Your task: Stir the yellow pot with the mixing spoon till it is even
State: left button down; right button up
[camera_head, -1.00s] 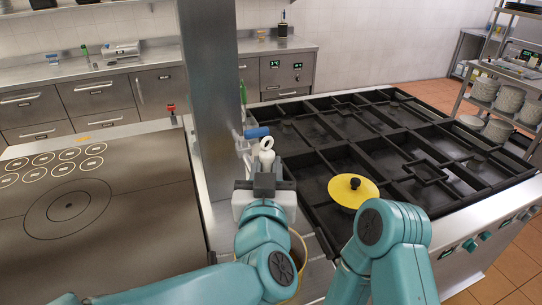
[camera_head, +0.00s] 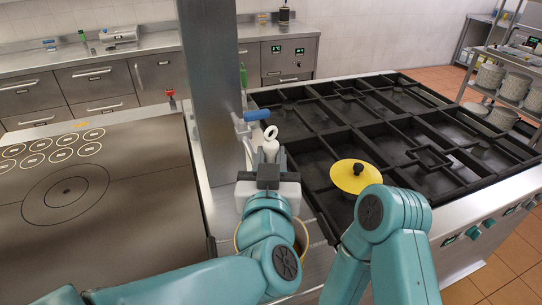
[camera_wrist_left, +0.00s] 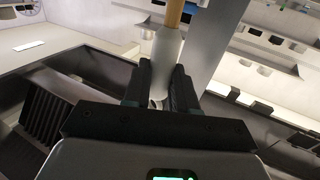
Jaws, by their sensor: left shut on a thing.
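My left gripper (camera_head: 268,172) is shut on the white, ring-ended handle of the mixing spoon (camera_head: 270,143). The left wrist view shows the white handle (camera_wrist_left: 166,52) between the fingers, with a wooden shaft (camera_wrist_left: 174,13) running out of the top of the picture. The spoon's far end is not visible. My right gripper is not in view; only the bent right arm shows.
A tan-rimmed round container (camera_head: 303,236) is partly hidden under my left arm. A steel column (camera_head: 210,80) stands just left of the spoon, with a blue-handled tap (camera_head: 258,115) beside it. A flat cooktop (camera_head: 120,200) lies left. The black grill (camera_head: 420,130) is mostly bare.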

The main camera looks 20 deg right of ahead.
pick_arm(q)
jog(key=shift+w+d+f+b, duration=0.2)
jog(key=shift+f+b, duration=0.15)
jog(key=shift+f, duration=0.25)
jog(key=shift+w+d+f+b, duration=0.1)
jog(key=shift+w+f+b, duration=0.15)
jog(key=shift+f, duration=0.35)
jog(key=shift+s+f+b, duration=0.1)
jog(key=shift+f+b, duration=0.3)
jog(key=shift+s+a+f+b, duration=0.25)
jog(key=shift+f+b, duration=0.3)
jog(key=shift+b, duration=0.05)
jog(key=shift+w+d+f+b, duration=0.1)
jog(key=shift+w+f+b, duration=0.05)
jog(key=shift+f+b, duration=0.45)
jog(key=shift+w+d+f+b, duration=0.1)
jog(key=shift+f+b, duration=0.25)
jog(key=shift+f, duration=0.3)
notch_tip(320, 180, down, 4)
jog(key=b, duration=0.3)
jog(key=shift+r, duration=0.15)
notch_tip(320, 180, down, 4)
jog(key=b, duration=0.4)
jog(key=shift+s+a+f, duration=0.1)
jog(key=shift+s+f, duration=0.05)
jog(key=shift+f, duration=0.1)
